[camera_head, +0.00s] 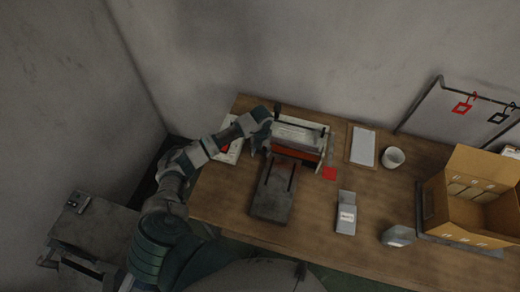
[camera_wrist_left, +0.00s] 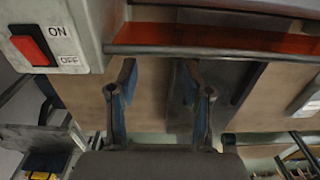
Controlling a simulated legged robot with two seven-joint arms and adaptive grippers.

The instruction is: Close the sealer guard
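The sealer (camera_head: 300,131) stands at the back of the wooden table, a pale machine with an orange-red guard strip (camera_head: 297,153) along its front. In the left wrist view the guard (camera_wrist_left: 215,40) crosses the top as a translucent orange band, beside a housing with a red ON/OFF switch (camera_wrist_left: 33,45). Whether the guard is raised or lowered is hard to tell. My left gripper (camera_head: 262,143) is at the sealer's left end. In the wrist view its two fingers (camera_wrist_left: 158,72) are apart with nothing between them, just short of the guard. My right gripper is out of view.
A dark grey platform (camera_head: 272,200) lies in front of the sealer.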

